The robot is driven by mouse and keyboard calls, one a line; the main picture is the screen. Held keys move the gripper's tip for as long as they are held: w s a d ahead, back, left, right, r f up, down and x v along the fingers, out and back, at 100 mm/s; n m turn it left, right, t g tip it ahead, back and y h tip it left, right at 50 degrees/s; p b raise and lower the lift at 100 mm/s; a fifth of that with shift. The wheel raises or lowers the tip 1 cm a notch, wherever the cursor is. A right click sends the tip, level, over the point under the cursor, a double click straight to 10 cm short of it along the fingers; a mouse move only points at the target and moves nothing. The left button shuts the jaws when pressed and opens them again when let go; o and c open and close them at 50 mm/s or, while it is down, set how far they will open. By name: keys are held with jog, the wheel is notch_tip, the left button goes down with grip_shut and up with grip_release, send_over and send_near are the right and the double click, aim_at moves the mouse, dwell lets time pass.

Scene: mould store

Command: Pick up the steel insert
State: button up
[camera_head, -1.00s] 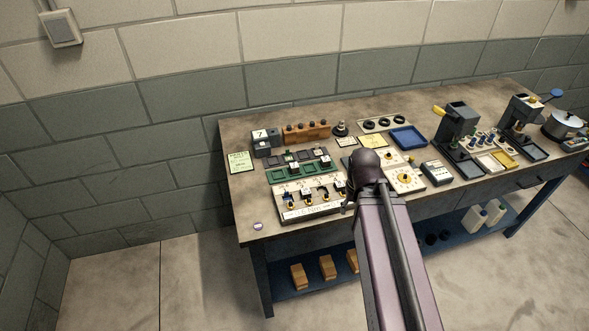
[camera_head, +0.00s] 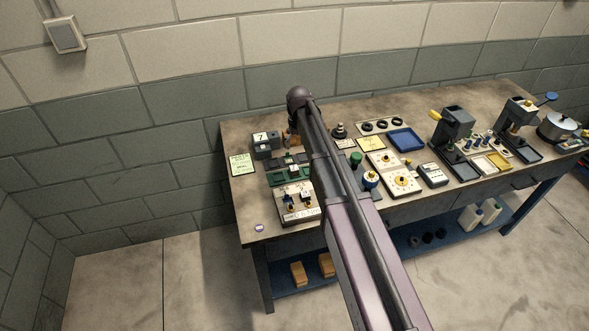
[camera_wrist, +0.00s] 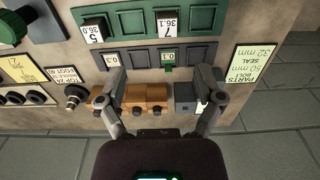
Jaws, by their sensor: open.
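My gripper (camera_wrist: 160,84) is open and empty in the wrist view, its fingers spread above the back of the bench. Between and below the fingers lies a wooden rack (camera_wrist: 146,94) with several dark round-topped pieces. I cannot tell for sure which piece is the steel insert. A dark round knobbed piece (camera_wrist: 75,92) stands apart, left of the rack. A grey slotted tray (camera_wrist: 140,58) with 0.3 and 0.1 labels lies just past the fingertips. In the head view my arm covers most of the rack.
A green tray (camera_wrist: 197,20) holds two blocks with number cards. A block with a number card (camera_head: 267,145) stands near the right finger in the wrist view. A parts sign (camera_head: 242,164) lies at the bench's left end. The bench's front left corner is mostly clear.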

aim_at(294, 168)
jog(key=shift+w+a+r, duration=0.1)
jog(key=shift+w+a, duration=0.45)
jog(key=shift+w, duration=0.05)
notch_tip(294, 168, down, 9)
jog(key=b, duration=0.8)
jog(key=shift+r+b, duration=0.2)
jog(key=shift+b, duration=0.1)
jog(key=shift+f, duration=0.15)
jog(key=f+b, duration=0.5)
jog(key=shift+a, duration=0.2)
dwell(0.4)
jog(key=shift+r, duration=0.1)
dwell(0.4)
jog(key=shift+s, duration=0.1)
grip_shut()
